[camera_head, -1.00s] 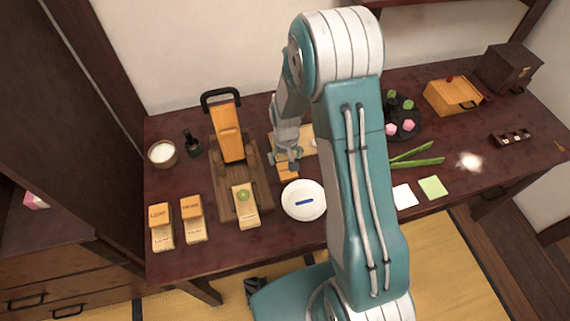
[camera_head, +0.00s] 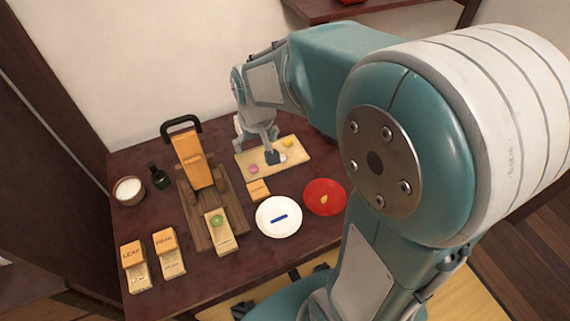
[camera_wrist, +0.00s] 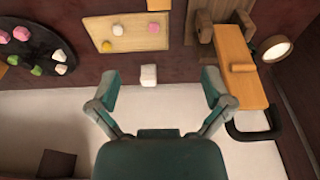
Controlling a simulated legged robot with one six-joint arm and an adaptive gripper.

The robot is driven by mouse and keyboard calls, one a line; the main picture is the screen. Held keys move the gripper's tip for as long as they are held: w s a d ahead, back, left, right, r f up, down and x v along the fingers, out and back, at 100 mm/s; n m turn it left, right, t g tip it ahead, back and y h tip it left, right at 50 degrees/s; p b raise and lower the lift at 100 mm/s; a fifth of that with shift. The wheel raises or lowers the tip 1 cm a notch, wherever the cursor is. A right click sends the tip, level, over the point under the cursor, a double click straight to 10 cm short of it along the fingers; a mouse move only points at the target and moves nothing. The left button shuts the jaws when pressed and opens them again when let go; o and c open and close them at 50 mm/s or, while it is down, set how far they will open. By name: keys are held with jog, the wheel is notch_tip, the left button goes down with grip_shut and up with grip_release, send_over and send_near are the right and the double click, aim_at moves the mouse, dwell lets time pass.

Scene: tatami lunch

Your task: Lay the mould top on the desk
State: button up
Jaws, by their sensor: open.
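The mould top, a small orange wooden block (camera_head: 258,188), lies flat on the dark desk (camera_head: 140,225) between the press and the white plate. Its edge also shows at the top of the wrist view (camera_wrist: 158,5). A pale mould base (camera_head: 219,240) with a green sweet (camera_head: 217,220) stands in front of the press. My gripper (camera_head: 262,146) is open, behind the block and over the pale board, apart from the block. In the wrist view, its fingers (camera_wrist: 158,84) are spread wide with nothing held between them.
A wooden press (camera_head: 196,165) with a black handle stands left of the block. The white plate (camera_head: 268,226) bears a blue stick. A red plate (camera_head: 325,197), pale board (camera_head: 300,163), two labelled moulds, dark bottle (camera_head: 159,177) and white bowl surround it. A white block (camera_wrist: 148,75) stands near the back.

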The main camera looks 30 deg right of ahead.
jog(key=s+r+t, duration=0.1)
jog(key=s+r, duration=0.4)
jog(key=s, duration=0.3)
jog(key=s+r+t, duration=0.2)
jog(key=s+r, duration=0.3)
jog(key=s, duration=0.3)
jog(key=shift+r, duration=0.1)
dwell(0.5)
